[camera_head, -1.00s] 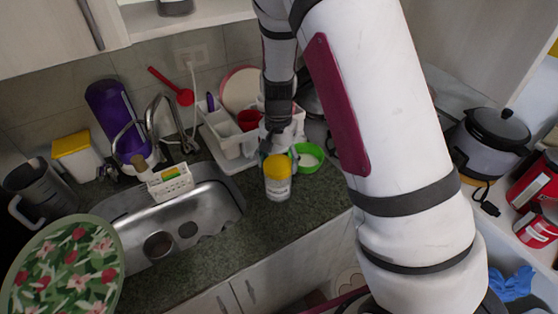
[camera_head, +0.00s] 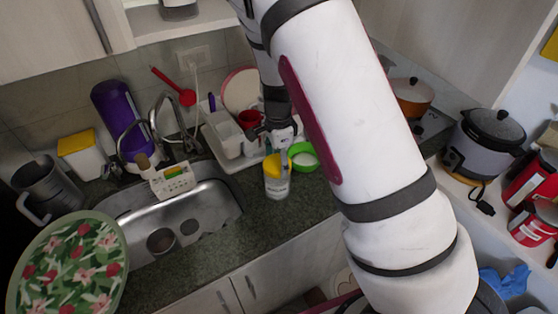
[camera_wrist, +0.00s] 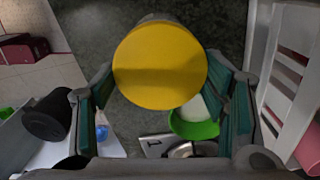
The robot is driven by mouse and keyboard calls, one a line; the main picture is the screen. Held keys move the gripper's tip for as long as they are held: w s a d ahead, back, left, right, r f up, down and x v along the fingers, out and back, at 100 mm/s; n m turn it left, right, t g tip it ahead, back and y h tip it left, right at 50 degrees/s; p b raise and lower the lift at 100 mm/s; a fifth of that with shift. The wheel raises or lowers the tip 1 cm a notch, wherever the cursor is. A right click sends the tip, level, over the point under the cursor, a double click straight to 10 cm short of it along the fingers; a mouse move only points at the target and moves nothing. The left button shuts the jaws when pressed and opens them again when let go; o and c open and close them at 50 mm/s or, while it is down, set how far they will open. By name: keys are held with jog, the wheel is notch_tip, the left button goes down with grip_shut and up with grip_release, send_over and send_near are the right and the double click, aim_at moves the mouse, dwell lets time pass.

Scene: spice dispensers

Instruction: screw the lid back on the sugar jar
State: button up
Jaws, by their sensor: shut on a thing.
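The sugar jar (camera_head: 277,188) is a clear jar standing upright on the counter, right of the sink. Its yellow lid (camera_head: 272,175) is at the jar's top; it fills the middle of the wrist view (camera_wrist: 160,65). I cannot tell how tightly the lid sits on the jar. My gripper (camera_head: 279,157) comes down from above, its fingers on either side of the lid and shut on it. In the wrist view the green-padded fingers flank the lid, which hides most of the jar.
A white dish rack (camera_head: 228,135) with a red cup (camera_head: 249,118) is behind. The sink (camera_head: 205,208) lies left. Bare counter (camera_head: 262,230) lies in front.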

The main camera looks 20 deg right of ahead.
aim_at(279, 163)
jog(key=m, duration=0.3)
jog(key=shift+s, duration=0.1)
jog(key=m, duration=0.4)
jog(key=shift+m, duration=0.4)
jog(key=o, duration=1.2)
jog(key=shift+o, duration=0.2)
notch_tip(279, 163, up, 12)
